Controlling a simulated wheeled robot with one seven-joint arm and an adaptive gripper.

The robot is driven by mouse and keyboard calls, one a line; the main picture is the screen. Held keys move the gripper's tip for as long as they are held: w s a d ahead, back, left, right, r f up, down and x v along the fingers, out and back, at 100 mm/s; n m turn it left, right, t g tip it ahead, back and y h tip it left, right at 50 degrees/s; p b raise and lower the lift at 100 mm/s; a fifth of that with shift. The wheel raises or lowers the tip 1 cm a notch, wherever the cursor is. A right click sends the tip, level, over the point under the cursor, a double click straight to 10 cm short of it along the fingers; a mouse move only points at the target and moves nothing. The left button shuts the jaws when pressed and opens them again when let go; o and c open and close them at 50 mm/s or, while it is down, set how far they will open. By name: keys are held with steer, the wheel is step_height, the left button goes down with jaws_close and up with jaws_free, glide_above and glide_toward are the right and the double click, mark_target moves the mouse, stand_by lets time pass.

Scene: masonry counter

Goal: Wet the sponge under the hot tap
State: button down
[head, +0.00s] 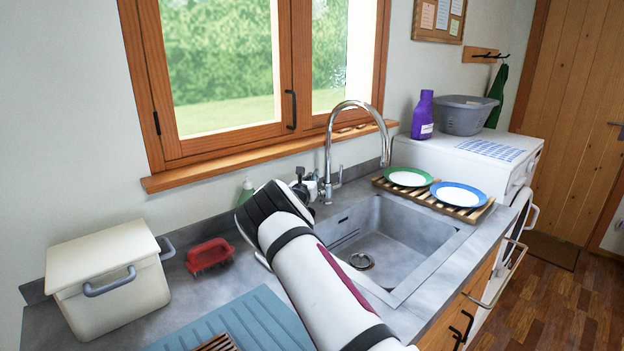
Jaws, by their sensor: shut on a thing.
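The chrome tap (329,140) stands behind the grey sink (418,270), its tall spout curving over the basin. A small lever (338,174) shows at the right of its base. My gripper (308,187) is partly hidden behind my arm, at the left side of the tap's base. It appears shut on the tap's left handle, but the contact is small and mostly covered. I see no sponge; my arm hides the left part of the sink. I cannot tell whether water runs; no stream shows below the spout.
A red brush (209,255), a cream bin (110,280) and a green soap bottle (246,191) stand left of the sink. A slatted rack (462,211) with two plates (408,177) is at the right. A blue drainer mat (265,318) lies in front.

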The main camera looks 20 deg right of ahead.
steer(key=shift+s+d+f+m+t+h+p, duration=0.15)
steer(key=shift+s+m+t+h+p, duration=0.2)
steer(key=shift+s+m+p, duration=0.3)
steer(key=shift+s+d+m+t+h+p, duration=0.1)
steer(key=shift+s+m+t+h+p, duration=0.3)
steer(key=shift+m, duration=0.45)
steer(key=c, duration=1.7)
jaws_free()
steer(key=shift+o, duration=0.2)
steer(key=v, duration=1.2)
steer(key=shift+w, duration=0.1)
